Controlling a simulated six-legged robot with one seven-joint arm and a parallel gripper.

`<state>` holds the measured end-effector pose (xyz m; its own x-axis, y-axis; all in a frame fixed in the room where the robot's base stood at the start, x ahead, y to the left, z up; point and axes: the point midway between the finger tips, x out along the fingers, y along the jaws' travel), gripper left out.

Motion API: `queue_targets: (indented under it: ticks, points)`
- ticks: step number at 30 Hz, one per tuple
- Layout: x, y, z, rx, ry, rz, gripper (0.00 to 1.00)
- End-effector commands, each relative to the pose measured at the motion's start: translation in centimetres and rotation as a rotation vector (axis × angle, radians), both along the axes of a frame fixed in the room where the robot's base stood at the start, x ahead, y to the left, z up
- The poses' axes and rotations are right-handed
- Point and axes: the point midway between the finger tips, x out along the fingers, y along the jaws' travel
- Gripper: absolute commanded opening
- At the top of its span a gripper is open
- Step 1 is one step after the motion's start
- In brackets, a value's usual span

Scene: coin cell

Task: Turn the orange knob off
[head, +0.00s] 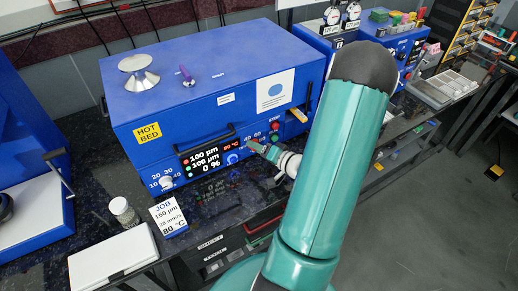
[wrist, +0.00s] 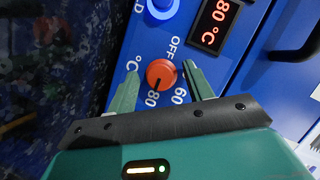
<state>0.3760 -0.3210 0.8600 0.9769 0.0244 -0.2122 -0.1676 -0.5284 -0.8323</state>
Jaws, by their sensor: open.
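The orange knob (wrist: 161,74) sits on the blue machine front in the wrist view. Its dark pointer mark aims toward the printed 80, with OFF on the knob's upper right and 60 on its right. My gripper (wrist: 161,70) is open, with one green finger on each side of the knob; I cannot tell whether either finger touches it. In the head view my gripper (head: 256,147) is at the lower right of the machine front and the orange knob is not clearly visible behind it. A small display (wrist: 214,19) reads 80 °C in red.
The blue hot bed machine (head: 210,80) stands on a dark bench. A blue knob (head: 232,158) is left of my gripper. A job card (head: 169,215), a jar (head: 123,211) and a white box (head: 112,258) lie in front.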

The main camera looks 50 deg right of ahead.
Motion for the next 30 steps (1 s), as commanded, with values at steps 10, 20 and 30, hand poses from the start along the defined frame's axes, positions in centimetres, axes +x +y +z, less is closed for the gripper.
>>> queue_targets:
  ticks: [10, 20, 30]
  points:
    - [-0.04, 0.00, 0.01, 0.000, 0.000, 0.000, 0.20]
    - [-0.05, 0.01, 0.03, -0.013, 0.005, 0.000, 0.07]
    - [-0.01, 0.08, 0.13, -0.161, 0.051, 0.001, 0.07]
